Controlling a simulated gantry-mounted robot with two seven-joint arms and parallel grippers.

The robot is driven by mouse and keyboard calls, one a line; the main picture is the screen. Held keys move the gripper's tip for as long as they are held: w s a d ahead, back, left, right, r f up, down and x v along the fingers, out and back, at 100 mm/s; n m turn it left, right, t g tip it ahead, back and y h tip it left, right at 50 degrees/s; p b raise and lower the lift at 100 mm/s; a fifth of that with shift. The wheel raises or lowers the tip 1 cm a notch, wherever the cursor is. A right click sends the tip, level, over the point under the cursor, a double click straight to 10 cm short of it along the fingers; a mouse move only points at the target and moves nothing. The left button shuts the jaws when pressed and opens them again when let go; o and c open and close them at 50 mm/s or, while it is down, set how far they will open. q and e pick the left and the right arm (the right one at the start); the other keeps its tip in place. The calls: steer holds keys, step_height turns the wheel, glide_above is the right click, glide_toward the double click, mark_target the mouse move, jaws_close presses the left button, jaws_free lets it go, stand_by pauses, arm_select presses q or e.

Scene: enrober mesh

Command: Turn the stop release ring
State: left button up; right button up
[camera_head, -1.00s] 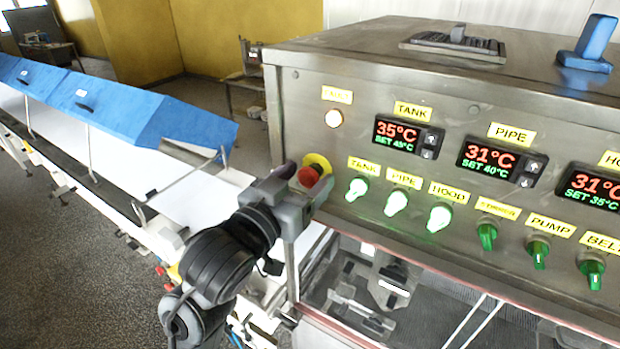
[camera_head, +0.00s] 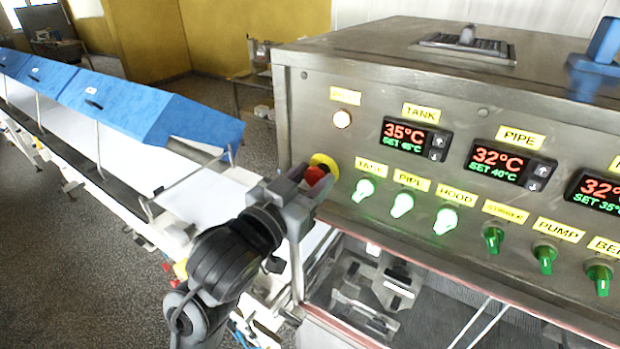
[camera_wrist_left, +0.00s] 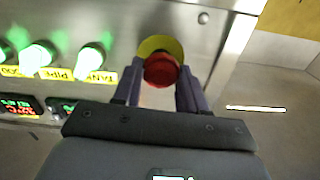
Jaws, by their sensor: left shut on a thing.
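The red stop knob (camera_head: 316,175) with its yellow backing ring (camera_head: 325,162) sits at the left end of the machine's front panel. My left gripper (camera_head: 305,181) is at the knob. In the left wrist view the red knob (camera_wrist_left: 160,70) lies between the two fingertips of my left gripper (camera_wrist_left: 158,82), which are shut on it. The yellow ring (camera_wrist_left: 158,46) shows behind the knob, against the panel. The fingers hide part of the knob in the head view. My right gripper is not in view.
Green lit switches (camera_head: 402,204) stand in a row to the right of the knob, below temperature displays (camera_head: 411,137). A conveyor with blue covers (camera_head: 140,105) runs off to the left. An open-fronted mesh bay (camera_head: 400,290) lies below the panel.

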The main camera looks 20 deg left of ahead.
arm_select(q)
steer(key=m, duration=0.3)
steer(key=shift+d+f+m, duration=0.1)
steer(key=shift+m, duration=1.6)
